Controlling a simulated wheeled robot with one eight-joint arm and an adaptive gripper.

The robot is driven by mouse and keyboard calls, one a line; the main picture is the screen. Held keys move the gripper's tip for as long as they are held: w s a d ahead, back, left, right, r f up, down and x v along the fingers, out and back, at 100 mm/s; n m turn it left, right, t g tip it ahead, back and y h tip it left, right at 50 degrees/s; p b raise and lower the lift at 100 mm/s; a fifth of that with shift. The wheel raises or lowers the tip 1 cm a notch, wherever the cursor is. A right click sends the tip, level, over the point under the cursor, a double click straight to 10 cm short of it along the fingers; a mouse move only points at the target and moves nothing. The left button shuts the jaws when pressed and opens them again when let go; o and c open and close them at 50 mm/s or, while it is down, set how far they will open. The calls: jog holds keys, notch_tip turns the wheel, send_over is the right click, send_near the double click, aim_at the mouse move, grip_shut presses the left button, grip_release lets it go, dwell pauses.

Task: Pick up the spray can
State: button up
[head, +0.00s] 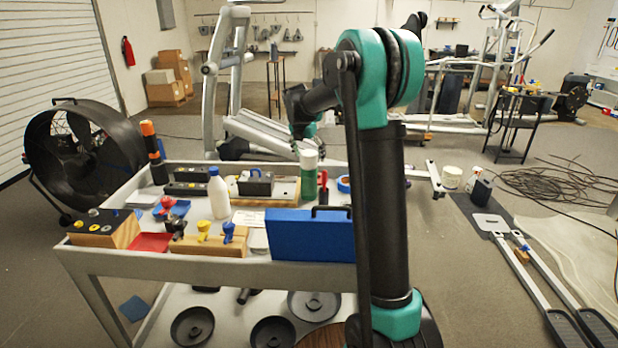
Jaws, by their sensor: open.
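A green can with a white top, which looks like the spray can (308,178), stands upright towards the right of the cart's top. My gripper (302,133) is small and dark in this view, at the end of my arm, and appears above or behind the can's white top. It is open, with nothing seen in it. Its fingers are hard to make out, and I cannot tell its exact distance from the can. My arm's column hides part of the cart to the right of the can.
A blue case (310,236) stands at the cart's (190,268) front edge. A white bottle with a blue cap (219,195) stands left of the can. A red-handled tool (323,188) is close on its right. A dark orange-topped cylinder (154,153) stands at the far left.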

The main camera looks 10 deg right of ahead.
grip_shut()
dwell(0.6)
jog(key=shift+r, duration=0.1)
